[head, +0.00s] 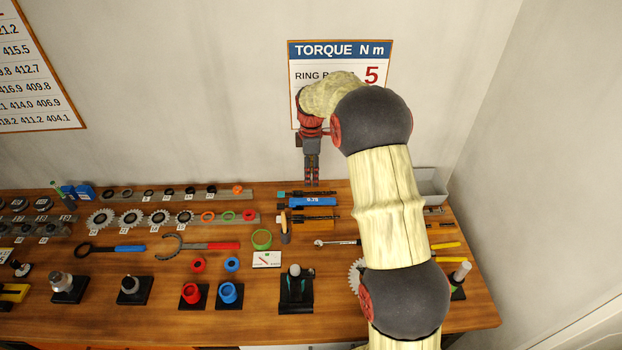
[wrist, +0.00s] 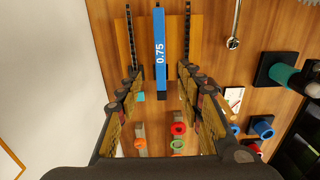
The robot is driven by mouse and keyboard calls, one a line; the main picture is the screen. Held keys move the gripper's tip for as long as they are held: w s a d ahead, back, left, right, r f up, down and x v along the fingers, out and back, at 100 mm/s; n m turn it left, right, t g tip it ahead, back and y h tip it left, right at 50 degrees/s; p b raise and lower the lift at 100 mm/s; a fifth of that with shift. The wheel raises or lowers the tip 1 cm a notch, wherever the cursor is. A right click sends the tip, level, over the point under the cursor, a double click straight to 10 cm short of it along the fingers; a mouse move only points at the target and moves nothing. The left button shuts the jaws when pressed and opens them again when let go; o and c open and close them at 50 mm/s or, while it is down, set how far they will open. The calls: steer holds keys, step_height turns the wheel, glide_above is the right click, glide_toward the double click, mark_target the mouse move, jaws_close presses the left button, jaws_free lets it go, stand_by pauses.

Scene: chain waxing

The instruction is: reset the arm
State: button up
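My arm reaches up the right side of the head view and bends left at the top. My gripper (head: 312,184) hangs fingers-down in front of the wall, above the back of the bench (head: 70,322). In the wrist view my gripper (wrist: 160,82) has its two fingers spread wide apart, with nothing held between them. A blue bar marked 0.75 (wrist: 160,45) shows through the gap; it lies on the bench, apart from the fingers. The same blue bar (head: 312,201) shows just below my gripper in the head view.
Gears (head: 101,219) and small rings stand on racks at the left. A blue-handled tool (head: 118,249), a red-handled tool (head: 210,246) and red (head: 191,293) and blue (head: 229,293) cups occupy the bench. A torque poster (head: 340,50) hangs behind my arm. A grey bin (head: 432,184) is back right.

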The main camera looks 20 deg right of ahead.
stand_by(0.7)
steer(key=s+a+r+m+t+b, duration=0.2)
steer(key=s+a+r+m+b, duration=0.1)
steer(key=s, duration=1)
steer(key=s+a+r+m+t+b, duration=0.1)
steer(key=s+a+r+m+b, duration=0.2)
steer(key=s, duration=1)
steer(key=s+a+r+m+t+b, duration=0.2)
steer(key=s+a+m, duration=0.5)
steer(key=s, duration=0.6)
steer(key=shift+a+r+t+b, duration=0.3)
steer(key=shift+a+r+b, duration=0.45)
steer(key=shift+a+r, duration=0.2)
